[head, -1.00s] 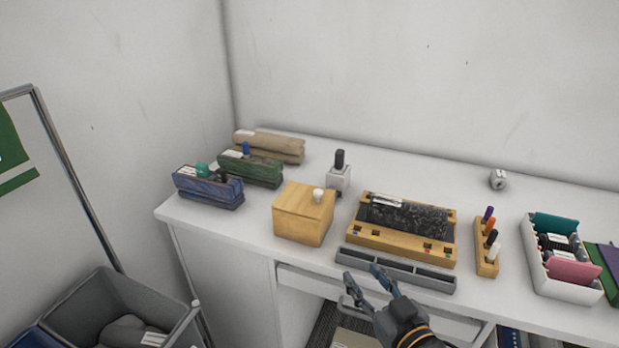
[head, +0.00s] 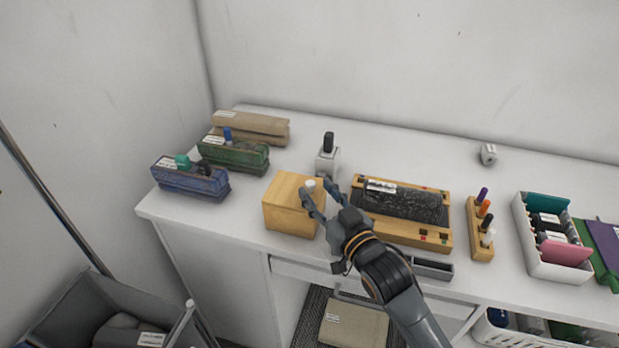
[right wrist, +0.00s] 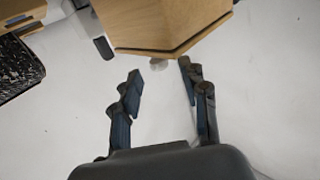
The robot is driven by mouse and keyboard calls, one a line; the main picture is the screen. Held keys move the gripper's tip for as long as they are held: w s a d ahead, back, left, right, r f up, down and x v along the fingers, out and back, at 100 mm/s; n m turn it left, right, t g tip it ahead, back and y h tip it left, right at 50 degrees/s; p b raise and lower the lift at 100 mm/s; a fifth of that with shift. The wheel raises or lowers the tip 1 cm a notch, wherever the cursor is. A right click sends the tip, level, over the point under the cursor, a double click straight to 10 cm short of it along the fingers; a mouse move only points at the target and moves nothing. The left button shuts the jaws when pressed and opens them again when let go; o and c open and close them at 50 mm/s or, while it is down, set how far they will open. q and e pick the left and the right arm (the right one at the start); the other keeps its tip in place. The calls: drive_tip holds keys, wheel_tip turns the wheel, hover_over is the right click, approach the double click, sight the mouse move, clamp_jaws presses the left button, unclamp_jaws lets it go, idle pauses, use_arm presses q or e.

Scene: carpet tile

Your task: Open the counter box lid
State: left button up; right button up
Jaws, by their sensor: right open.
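The counter box is a light wooden box (head: 290,212) with a flat wooden lid (head: 287,187) and a white knob (head: 310,184) on top. The lid lies shut on the box. My right gripper (head: 320,195) is open and empty at the box's right side, its fingertips close to the knob. I cannot tell whether a finger touches the knob. My left gripper is not in view.
A wooden tray with a dark speckled roll (head: 405,204) is right of the box. A grey stand with a black top (head: 327,158) is behind it. Several pencil-case-like pouches (head: 190,180) lie left. A pen block (head: 479,235) and a white bin (head: 545,268) are further right.

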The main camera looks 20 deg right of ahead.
sight(313, 186)
drive_tip(key=shift+w+a, duration=0.2)
drive_tip(key=shift+w, duration=0.85)
drive_tip(key=shift+w+a, duration=0.2)
drive_tip(key=shift+w, duration=0.8)
drive_tip(key=shift+c, duration=0.5)
clamp_jaws()
